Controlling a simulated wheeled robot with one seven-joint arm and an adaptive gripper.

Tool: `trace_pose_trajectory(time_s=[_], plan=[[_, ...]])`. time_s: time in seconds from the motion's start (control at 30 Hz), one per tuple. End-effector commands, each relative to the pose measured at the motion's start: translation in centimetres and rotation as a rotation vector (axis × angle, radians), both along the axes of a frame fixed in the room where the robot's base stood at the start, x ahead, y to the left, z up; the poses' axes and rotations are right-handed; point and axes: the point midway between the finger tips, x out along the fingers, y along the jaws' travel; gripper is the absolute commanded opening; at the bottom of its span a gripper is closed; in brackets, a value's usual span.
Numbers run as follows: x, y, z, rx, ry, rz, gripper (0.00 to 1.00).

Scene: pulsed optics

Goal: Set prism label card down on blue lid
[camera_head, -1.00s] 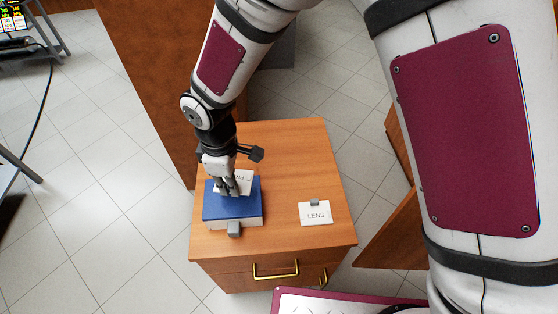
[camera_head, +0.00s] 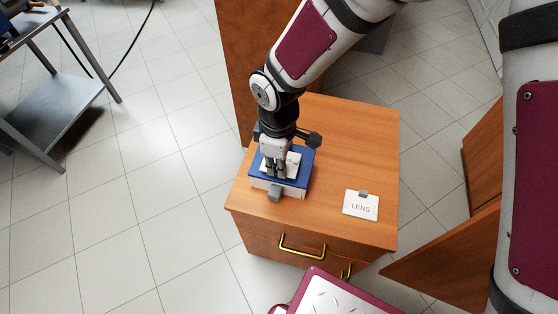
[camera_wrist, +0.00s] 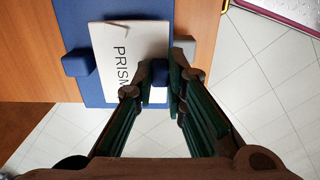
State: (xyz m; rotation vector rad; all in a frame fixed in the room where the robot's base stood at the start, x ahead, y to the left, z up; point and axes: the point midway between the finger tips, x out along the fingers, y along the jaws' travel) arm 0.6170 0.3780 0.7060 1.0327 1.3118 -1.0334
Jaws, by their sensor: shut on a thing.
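The white prism label card (camera_wrist: 122,50), with "PRISM" printed on it, lies roughly flat over the blue lid (camera_wrist: 70,12) in the wrist view. My gripper (camera_wrist: 160,82) is shut on a small dark tab at the card's edge. In the head view my gripper (camera_head: 275,174) points down over the blue lid (camera_head: 306,159), and the card (camera_head: 294,164) shows beside the fingers. The lid tops a pale box on the wooden cabinet. The fingers hide part of the card, and I cannot tell whether it touches the lid.
A white LENS card (camera_head: 360,209) with a grey tab lies on the wooden cabinet (camera_head: 350,140), right of the box. A grey latch (camera_head: 275,193) juts from the box front. The cabinet top between box and LENS card is clear. A metal shelf stand (camera_head: 62,112) is at left.

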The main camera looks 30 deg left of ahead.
Motion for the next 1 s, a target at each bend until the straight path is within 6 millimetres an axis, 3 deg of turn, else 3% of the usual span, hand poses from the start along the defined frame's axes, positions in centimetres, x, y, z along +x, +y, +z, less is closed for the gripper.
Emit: trace_pose_trajectory(time_s=[1.0], plan=[[0.0, 0.0, -0.9, 0.0, 0.0, -0.001, 0.0]])
